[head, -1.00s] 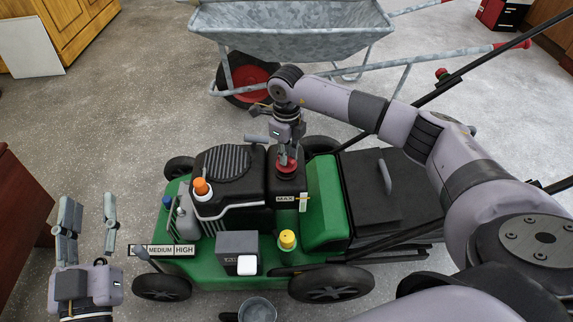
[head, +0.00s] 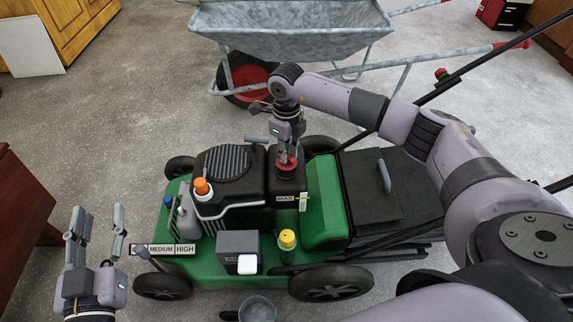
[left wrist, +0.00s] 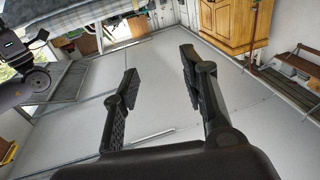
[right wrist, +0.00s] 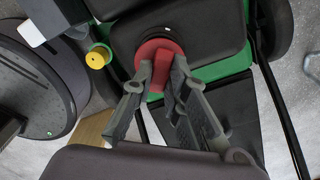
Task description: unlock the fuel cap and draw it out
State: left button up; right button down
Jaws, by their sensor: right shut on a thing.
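The red fuel cap (head: 286,168) sits on top of the black tank (head: 290,184) of the green mower. It also shows in the right wrist view (right wrist: 160,50), where its round disc lies on the black surface. My right gripper (head: 287,155) comes down from above and is shut on the cap's upper part; the fingers hide part of it. Whether the cap is still seated or slightly raised is hard to tell. My left gripper (head: 98,232) is open and empty, left of the mower. Its two fingers stand apart in the left wrist view (left wrist: 158,85).
A yellow cap (head: 287,238), an orange cap (head: 201,186) and a grey box (head: 238,250) are on the mower (head: 318,210). A metal wheelbarrow (head: 290,30) stands behind it. A metal cup (head: 257,308) is in front. The floor at the left is open.

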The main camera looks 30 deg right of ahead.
pick_arm(q)
jog(key=shift+s+a+f+g+y+p, duration=0.1)
jog(key=shift+a+f+g+y+p, duration=0.1)
jog(key=shift+f+g, duration=0.45)
jog(key=shift+s+a+f+g+y+p, duration=0.15)
jog(key=shift+f+g+y, duration=0.1)
jog(key=shift+f, duration=0.65)
pick_arm(e)
jog(key=shift+r, duration=0.4)
jog(key=c, duration=2.1)
grip_release()
grip_shut()
pick_arm(q)
jog(key=shift+d+r, duration=0.1)
pick_arm(e)
jog(key=shift+r, duration=0.1)
